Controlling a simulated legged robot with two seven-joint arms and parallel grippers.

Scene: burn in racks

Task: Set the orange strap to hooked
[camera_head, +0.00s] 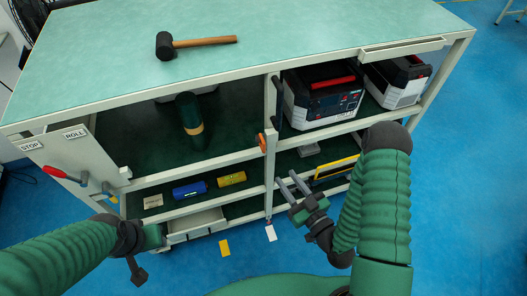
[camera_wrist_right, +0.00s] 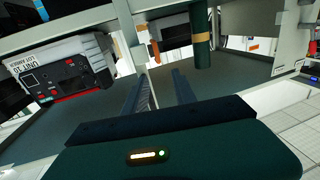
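The orange strap (camera_head: 262,142) is a small orange piece on the front middle post of the workbench, just below the level of the upper shelf. Its exact fastening is too small to tell. My right gripper (camera_head: 287,179) is below and slightly right of the strap, apart from it. Its two fingers are spread with nothing between them, and they also show apart in the right wrist view (camera_wrist_right: 160,90). A small orange patch (camera_wrist_right: 154,51) shows beyond the fingers there; I cannot tell if it is the strap. My left gripper (camera_head: 152,238) is low at the left, its fingers unclear.
A mallet (camera_head: 196,43) lies on the green bench top (camera_head: 330,25). Boxy units (camera_head: 322,95) stand on the upper right shelf. A green roll (camera_head: 190,113) stands at upper left. A red-handled lever (camera_head: 62,174) juts out at left. Tags (camera_head: 271,232) hang low.

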